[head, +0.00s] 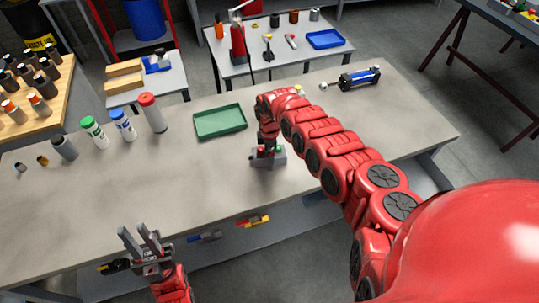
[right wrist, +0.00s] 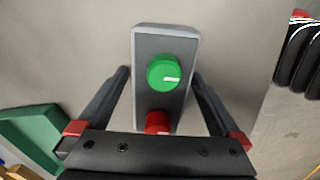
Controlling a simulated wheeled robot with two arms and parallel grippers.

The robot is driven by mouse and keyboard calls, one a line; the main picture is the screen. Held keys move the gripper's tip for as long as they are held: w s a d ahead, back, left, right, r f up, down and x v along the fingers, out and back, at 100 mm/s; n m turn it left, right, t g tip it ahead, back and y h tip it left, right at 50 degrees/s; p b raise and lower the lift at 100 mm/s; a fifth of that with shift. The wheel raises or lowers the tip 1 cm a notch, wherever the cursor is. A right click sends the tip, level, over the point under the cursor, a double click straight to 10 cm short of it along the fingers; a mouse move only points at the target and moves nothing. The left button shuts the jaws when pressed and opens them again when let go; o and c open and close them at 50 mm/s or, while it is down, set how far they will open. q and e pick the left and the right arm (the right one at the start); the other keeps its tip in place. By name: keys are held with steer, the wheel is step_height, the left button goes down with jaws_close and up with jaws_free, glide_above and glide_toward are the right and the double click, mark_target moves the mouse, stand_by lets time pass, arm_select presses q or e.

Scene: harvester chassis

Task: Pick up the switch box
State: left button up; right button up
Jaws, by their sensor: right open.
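The switch box (head: 279,158) stands on the grey workbench, a small grey box with a green and a red button. In the right wrist view the switch box (right wrist: 144,113) lies between my right gripper's two fingers, with visible gaps on both sides. My right gripper (right wrist: 160,90) is open around it. In the head view my right gripper (head: 267,150) is directly over the box and partly hides it. My left gripper (head: 146,243) is open and empty in front of the bench's front edge, away from the box.
A green tray (head: 220,136) lies just left of the box and also shows in the right wrist view (right wrist: 32,135). Several bottles, including a red-capped one (head: 152,113), stand farther left.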

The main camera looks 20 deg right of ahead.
steer(key=shift+c, duration=0.2)
jaws_close()
steer(key=shift+r, duration=0.2)
